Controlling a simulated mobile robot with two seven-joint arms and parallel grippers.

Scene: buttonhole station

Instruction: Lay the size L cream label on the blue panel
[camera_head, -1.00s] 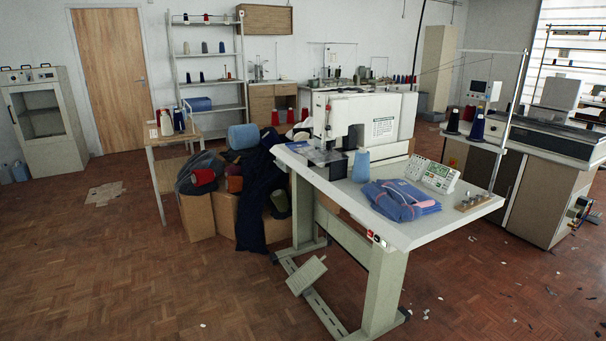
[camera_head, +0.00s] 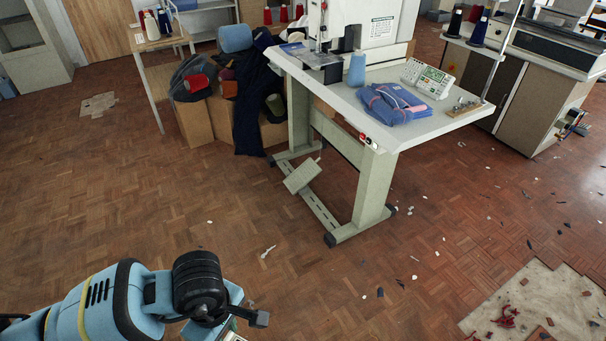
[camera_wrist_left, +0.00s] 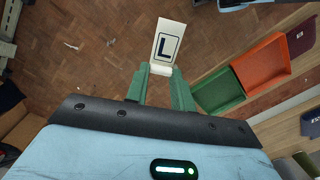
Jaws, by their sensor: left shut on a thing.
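A cream label (camera_wrist_left: 167,44) with a dark L in a frame shows in the left wrist view. My left gripper (camera_wrist_left: 160,78) is shut on its lower end, and the label stands out past the green fingertips. In the head view my left arm comes in at the bottom left, and its fingertips and the label are not clear there. Folded blue cloth (camera_head: 392,102) lies on the sewing table (camera_head: 345,101). A small flat blue piece (camera_head: 291,46) lies at the table's left end by the machine. I cannot tell which is the blue panel. My right gripper is not in view.
A green tray (camera_wrist_left: 219,93), an orange tray (camera_wrist_left: 263,67) and a maroon tray (camera_wrist_left: 301,36) stand on a wooden surface at the right of the wrist view. A blue thread cone (camera_head: 357,68) stands on the sewing table. Open parquet floor (camera_head: 250,210) lies before the table.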

